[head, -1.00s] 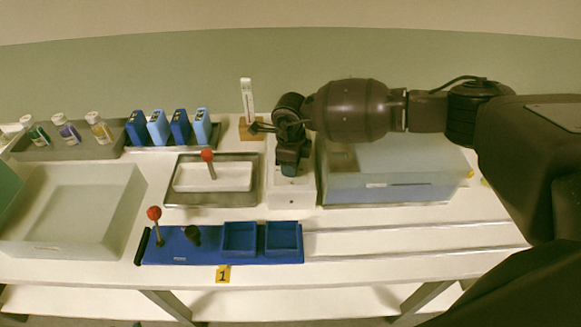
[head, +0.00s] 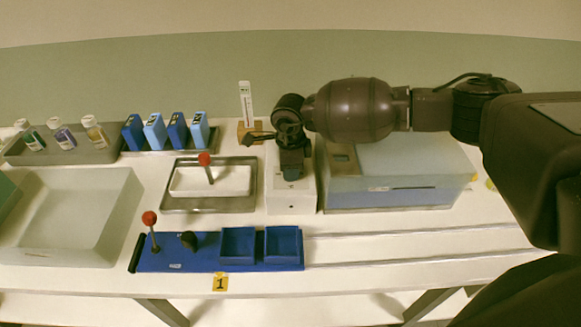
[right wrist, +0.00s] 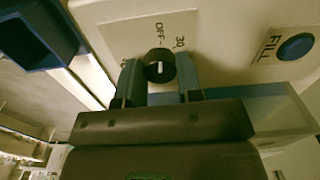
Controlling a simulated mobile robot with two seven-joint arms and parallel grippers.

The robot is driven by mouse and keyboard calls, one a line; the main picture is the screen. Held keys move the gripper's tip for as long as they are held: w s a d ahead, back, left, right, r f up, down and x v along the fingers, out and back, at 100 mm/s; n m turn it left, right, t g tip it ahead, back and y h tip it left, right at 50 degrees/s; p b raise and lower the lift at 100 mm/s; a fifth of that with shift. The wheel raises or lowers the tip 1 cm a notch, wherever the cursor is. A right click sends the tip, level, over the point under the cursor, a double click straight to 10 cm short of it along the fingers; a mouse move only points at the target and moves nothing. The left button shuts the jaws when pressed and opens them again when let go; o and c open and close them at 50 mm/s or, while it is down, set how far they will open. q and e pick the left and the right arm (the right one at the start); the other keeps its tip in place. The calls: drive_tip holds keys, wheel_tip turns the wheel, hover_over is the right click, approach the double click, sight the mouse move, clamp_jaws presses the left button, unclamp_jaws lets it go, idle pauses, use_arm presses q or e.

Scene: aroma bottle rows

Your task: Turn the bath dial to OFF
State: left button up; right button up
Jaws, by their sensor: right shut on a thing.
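My right gripper (head: 291,174) points down at the white control box (head: 291,198) beside the bath (head: 390,196). In the right wrist view, its two fingers (right wrist: 158,66) are shut on the round black bath dial (right wrist: 160,66), one on each side. The dial has a white pointer mark. The printed OFF label (right wrist: 160,38) lies just above the dial, and a 30 label (right wrist: 180,43) lies to its upper right. The exact pointer setting is hard to tell. In the head view the gripper hides the dial. My left gripper is not in view.
A thermometer on a stand (head: 246,104) is behind the box. A metal tray with a red-knobbed lever (head: 205,160) stands left. A blue fixture (head: 210,262) lies in front.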

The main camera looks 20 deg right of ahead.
drive_tip(key=o, duration=0.9)
wheel_tip(320, 180, up, 11)
drive_tip(key=shift+f, duration=0.1)
idle(0.4)
